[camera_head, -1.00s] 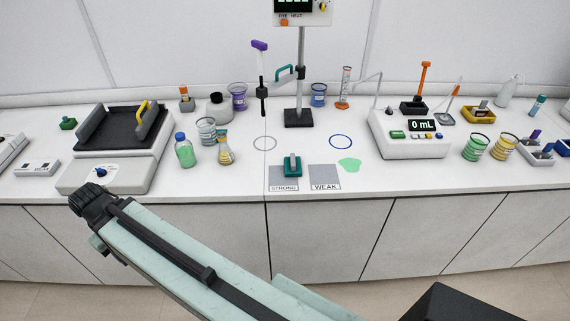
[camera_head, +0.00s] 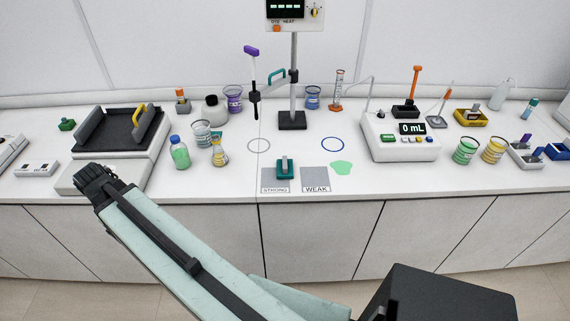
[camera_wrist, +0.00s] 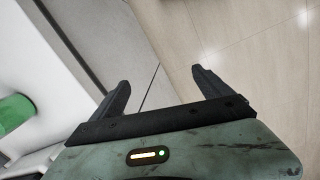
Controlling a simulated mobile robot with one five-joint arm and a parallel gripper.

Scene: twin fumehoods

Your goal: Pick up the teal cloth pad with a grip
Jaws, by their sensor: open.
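The teal pad with a grip (camera_head: 285,170) rests on the bench at the front, at the right part of the grey square marked STRONG (camera_head: 272,187). A grey grip stands up from its middle. My gripper shows in the wrist view (camera_wrist: 160,78), its two dark fingers spread apart with nothing between them. It points toward the cabinet fronts and the floor. In the head view my arm reaches up and left, its end near the bench's front edge, well left of the pad. The pad does not show clearly in the wrist view.
The grey WEAK square (camera_head: 315,179) and a green puddle (camera_head: 341,168) lie right of the pad. A stand (camera_head: 293,120) rises behind. A green bottle (camera_head: 179,153) and yellow flask (camera_head: 219,154) stand left. A pump box (camera_head: 400,147) stands right. Bench around the pad is fairly clear.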

